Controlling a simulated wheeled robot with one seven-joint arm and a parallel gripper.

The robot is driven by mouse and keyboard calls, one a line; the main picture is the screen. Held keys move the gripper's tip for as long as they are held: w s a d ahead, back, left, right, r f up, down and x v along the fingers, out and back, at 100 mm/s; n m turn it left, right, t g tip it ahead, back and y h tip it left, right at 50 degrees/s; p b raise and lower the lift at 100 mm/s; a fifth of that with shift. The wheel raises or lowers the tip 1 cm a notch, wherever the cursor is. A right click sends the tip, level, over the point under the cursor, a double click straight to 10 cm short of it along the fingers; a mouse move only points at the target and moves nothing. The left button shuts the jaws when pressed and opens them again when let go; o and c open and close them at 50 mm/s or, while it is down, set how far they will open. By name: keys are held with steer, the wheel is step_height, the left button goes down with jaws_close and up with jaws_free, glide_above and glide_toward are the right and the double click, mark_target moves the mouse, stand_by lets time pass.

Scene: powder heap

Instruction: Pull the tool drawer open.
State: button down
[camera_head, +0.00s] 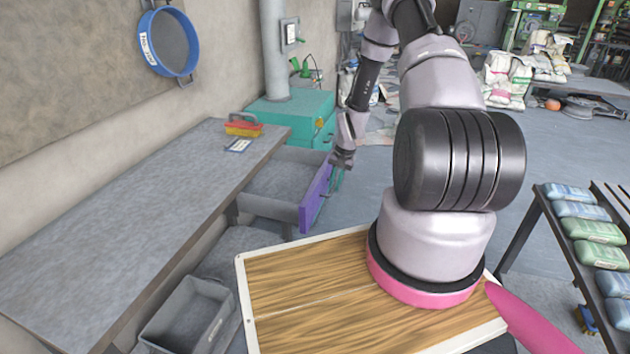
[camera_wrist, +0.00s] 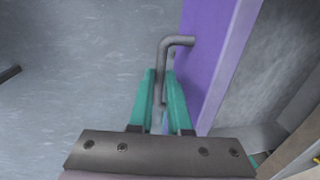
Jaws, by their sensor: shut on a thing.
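The tool drawer has a purple front (camera_head: 316,197), and its grey box (camera_head: 278,180) stands out from under the workbench, so the drawer is open. In the wrist view the purple front (camera_wrist: 208,60) runs along the right, with part of the grey interior beyond it. A bent grey bar handle (camera_wrist: 177,41) sticks out from the front. My gripper (camera_wrist: 160,88) has teal fingers shut around the handle's straight part. In the head view my gripper (camera_head: 337,180) is at the outer side of the purple front; the handle is too small to make out there.
A grey bin (camera_head: 188,318) lies low at the front. A rack with bagged goods (camera_head: 598,230) stands at right. Floor beyond my gripper is clear.

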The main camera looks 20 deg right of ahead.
steer(key=shift+s+d, duration=0.5)
steer(key=shift+d, duration=0.2)
steer(key=shift+s+d, duration=0.45)
steer(key=shift+d, duration=0.25)
steer(key=c, duration=0.9)
jaws_free()
steer(key=shift+o, duration=0.2)
step_height(320, 180, up, 11)
steer(key=s+d, duration=0.1)
steer(key=shift+s+d+f, duration=0.15)
steer(key=shift+d, duration=0.15)
